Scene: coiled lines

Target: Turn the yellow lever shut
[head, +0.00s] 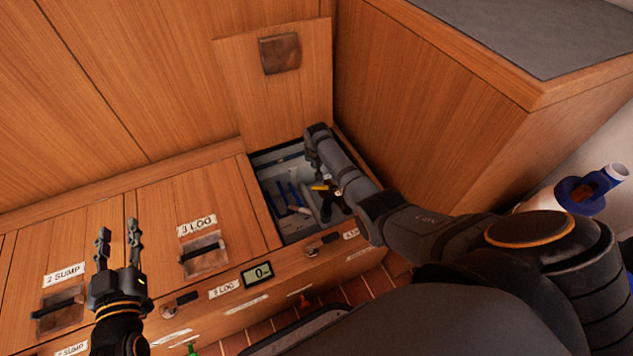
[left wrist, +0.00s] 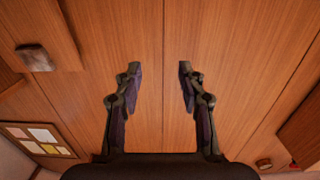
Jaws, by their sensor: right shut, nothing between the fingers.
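The yellow lever (head: 319,187) shows as a small yellow piece inside the open floor compartment (head: 262,160), partly hidden by my right arm. My right gripper (head: 327,207) is a small dark shape low in the compartment, close beside the lever. It is shut with nothing in it; I cannot tell whether it touches the lever. My left gripper (head: 118,246) is open and empty above the closed hatches at the left.
The raised lid (head: 265,105) leans behind the compartment. Blue and white pipes (head: 292,194) lie inside it. A wooden cabinet (head: 440,120) bounds it on the right. Closed hatches marked 3 LOG (head: 230,215) and 2 SUMP (head: 85,275) lie left. A small display (head: 257,274) sits on the front edge.

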